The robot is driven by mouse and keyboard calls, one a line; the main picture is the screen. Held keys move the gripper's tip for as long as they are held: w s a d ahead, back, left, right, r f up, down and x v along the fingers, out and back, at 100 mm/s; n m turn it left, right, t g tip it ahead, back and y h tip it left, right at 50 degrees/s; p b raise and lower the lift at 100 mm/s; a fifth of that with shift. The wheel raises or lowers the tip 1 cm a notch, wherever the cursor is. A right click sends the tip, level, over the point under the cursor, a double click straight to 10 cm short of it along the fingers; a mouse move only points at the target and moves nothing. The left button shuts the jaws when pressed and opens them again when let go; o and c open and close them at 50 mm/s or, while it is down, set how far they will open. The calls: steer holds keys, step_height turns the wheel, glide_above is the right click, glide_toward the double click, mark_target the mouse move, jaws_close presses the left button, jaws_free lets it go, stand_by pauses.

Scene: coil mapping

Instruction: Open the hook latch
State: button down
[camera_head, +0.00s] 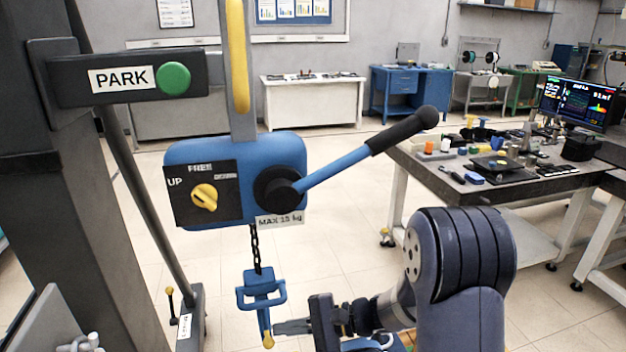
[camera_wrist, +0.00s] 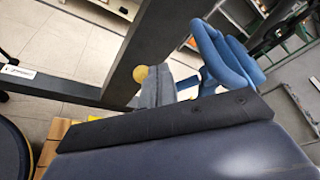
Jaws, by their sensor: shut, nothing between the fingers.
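A blue hook (camera_head: 261,288) hangs on a dark chain below the blue hoist body (camera_head: 205,150). A short latch lever with a yellow tip (camera_head: 268,341) points down from the hook. My gripper (camera_head: 282,327) is shut and empty just right of the lever's lower end. Whether it touches the lever cannot be told. In the wrist view, the blue hook (camera_wrist: 225,55) is at upper right. A yellow ball (camera_wrist: 140,73) shows beside my grey fingertips (camera_wrist: 156,86). The latch's exact position in the hook is unclear.
A dark column (camera_head: 62,210) with a PARK panel (camera_head: 130,78) stands at left. The hoist's lever with a black grip (camera_head: 403,130) extends right above my arm. A workbench (camera_head: 440,165) with tools and a monitor is at right. Open floor lies behind the hook.

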mark_target(266, 328)
steer(key=shift+w+d+f+n+t+y+b, duration=0.1)
steer(key=shift+w+f+n+t+y+b, duration=0.15)
steer(key=shift+w+f+n+b, duration=0.45)
steer(key=shift+w+d+f+n+t+y+b, duration=0.15)
steer(key=shift+w+f+n+y+b, duration=0.2)
steer(key=shift+f+n+b, duration=0.55)
steer(key=shift+w+a+f+n+t+y+b, duration=0.1)
steer(key=shift+w+f+n+t+y+b, duration=0.1)
steer(key=shift+w+f+n+b, duration=0.6)
steer(key=shift+s+r, duration=0.3)
steer(key=shift+s, duration=0.1)
